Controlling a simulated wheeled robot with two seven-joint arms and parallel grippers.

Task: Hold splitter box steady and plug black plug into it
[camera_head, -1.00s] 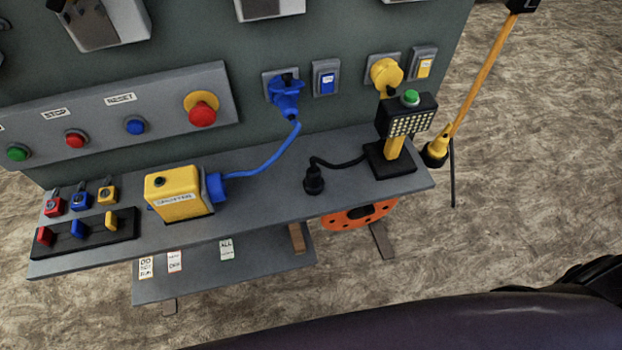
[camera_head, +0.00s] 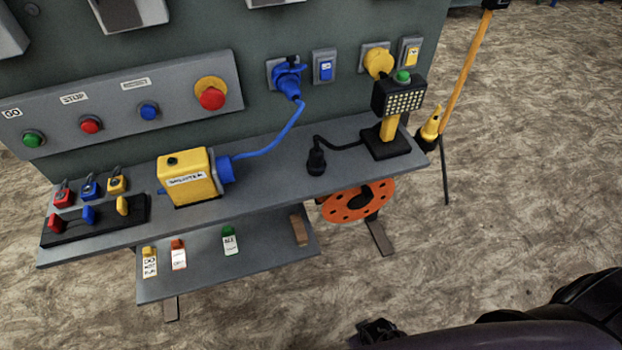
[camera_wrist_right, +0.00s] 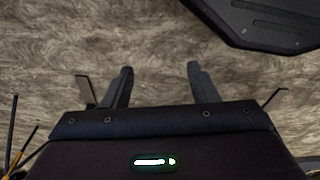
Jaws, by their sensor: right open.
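The yellow splitter box (camera_head: 188,178) stands on the grey shelf (camera_head: 265,150), with a blue plug (camera_head: 225,168) in its right side. A blue cable runs from it up to a wall socket. The black plug (camera_head: 316,160) sits on the shelf to the right of the box, apart from it. Its black cable leads to the small lamp (camera_head: 398,95) with a green button. My right gripper (camera_wrist_right: 158,75) is open and empty above the floor in the right wrist view. In the head view its fingertips cannot be made out, and my left gripper is not seen.
Red, blue and yellow padlocks (camera_head: 88,188) and a black switch strip are left of the box. A lower shelf (camera_head: 270,262) holds tags. An orange disc (camera_head: 358,203) is under the shelf's right part. Shelf space between box and black plug is mostly clear.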

